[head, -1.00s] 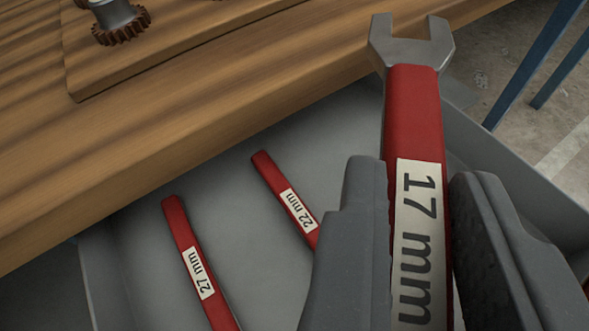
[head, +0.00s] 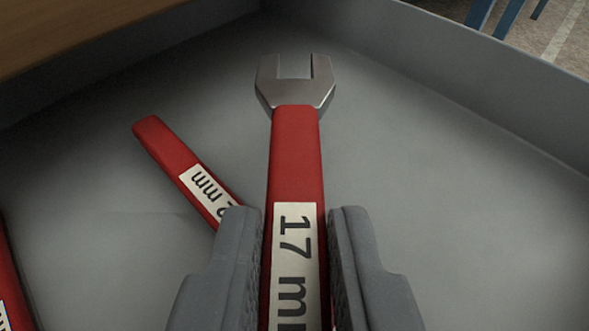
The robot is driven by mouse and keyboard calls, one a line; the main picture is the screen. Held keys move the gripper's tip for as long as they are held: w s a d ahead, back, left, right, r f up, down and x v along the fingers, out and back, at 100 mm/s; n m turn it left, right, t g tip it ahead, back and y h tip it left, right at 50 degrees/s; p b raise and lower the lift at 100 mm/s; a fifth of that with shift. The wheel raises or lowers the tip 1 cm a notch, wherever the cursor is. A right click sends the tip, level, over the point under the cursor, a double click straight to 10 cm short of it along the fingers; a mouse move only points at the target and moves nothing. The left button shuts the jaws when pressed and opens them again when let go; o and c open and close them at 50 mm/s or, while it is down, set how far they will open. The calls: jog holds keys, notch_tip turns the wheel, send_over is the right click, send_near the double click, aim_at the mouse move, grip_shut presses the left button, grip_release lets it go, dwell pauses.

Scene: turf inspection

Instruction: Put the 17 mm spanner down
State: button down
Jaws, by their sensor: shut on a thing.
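The 17 mm spanner (head: 296,155) has a red handle, a white label and a grey open-ended jaw that points away from me. My gripper (head: 298,215) is shut on its handle, one dark grey finger on each side of the label. The spanner is over the floor of a grey drawer or tray (head: 440,190). I cannot tell whether it touches the floor. Its near end is out of the picture.
A second red spanner (head: 165,148) lies just left of the held one, its label partly hidden by my left finger. Another red spanner (head: 12,285) shows at the left edge. The tray wall (head: 480,75) runs along the right. The floor to the right is clear. A wooden bench edge (head: 70,35) is at upper left.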

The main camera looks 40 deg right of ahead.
aim_at(297, 133)
jog(key=shift+w+d+f+b, duration=0.1)
jog(key=shift+w+d+b, duration=0.3)
jog(key=shift+w+d, duration=1.2)
jog(key=shift+w+d+f+b, duration=0.1)
jog(key=shift+w+d+b, duration=0.15)
jog(key=shift+w+d, duration=0.4)
jog(key=shift+w+d+b, duration=0.2)
jog(key=shift+w+d, duration=0.25)
jog(key=shift+w, duration=0.4)
jog(key=shift+a+f+b, duration=0.1)
jog(key=shift+f+b, duration=0.2)
jog(key=shift+f, duration=0.25)
jog(key=shift+s, duration=0.1)
jog(key=shift+f, duration=0.35)
jog(key=shift+f, duration=0.1)
